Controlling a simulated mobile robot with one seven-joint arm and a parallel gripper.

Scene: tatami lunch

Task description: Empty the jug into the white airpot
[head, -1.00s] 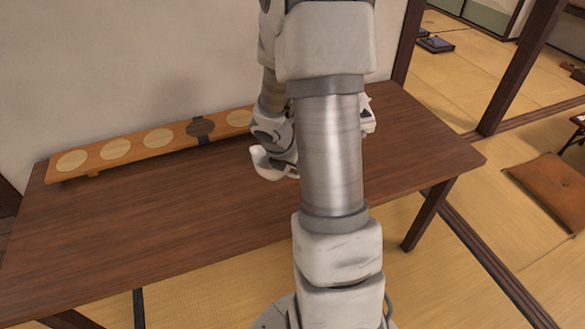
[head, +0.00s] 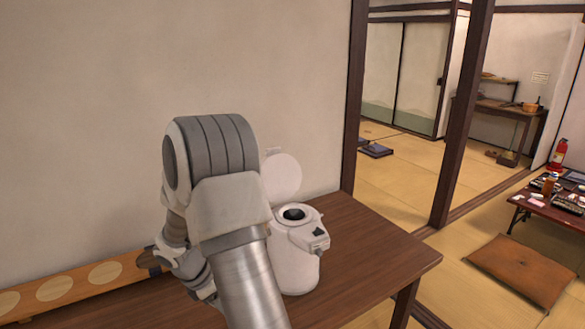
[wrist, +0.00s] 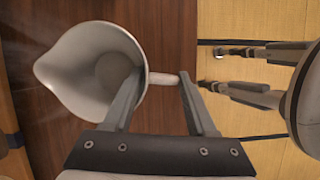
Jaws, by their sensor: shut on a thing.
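The white jug (wrist: 88,62) fills the left of the wrist view, its mouth facing the camera and its spout toward the left. Whether it holds liquid I cannot tell. My gripper (wrist: 160,82) is shut on the jug's handle, which sticks out between the fingers. The white airpot (head: 295,265) stands upright on the table in the head view, right of my arm. Its lid (head: 282,176) is raised, showing a dark round opening on top. My arm covers part of the airpot's left side. The jug and the gripper's fingers are hidden behind my arm in the head view.
The brown table (head: 385,255) has clear room right of the airpot. A wooden board with pale discs (head: 70,287) lies along the wall at left. A dark post (head: 462,120) stands beyond the table. A brown cushion (head: 522,270) and a low table (head: 545,207) are at right.

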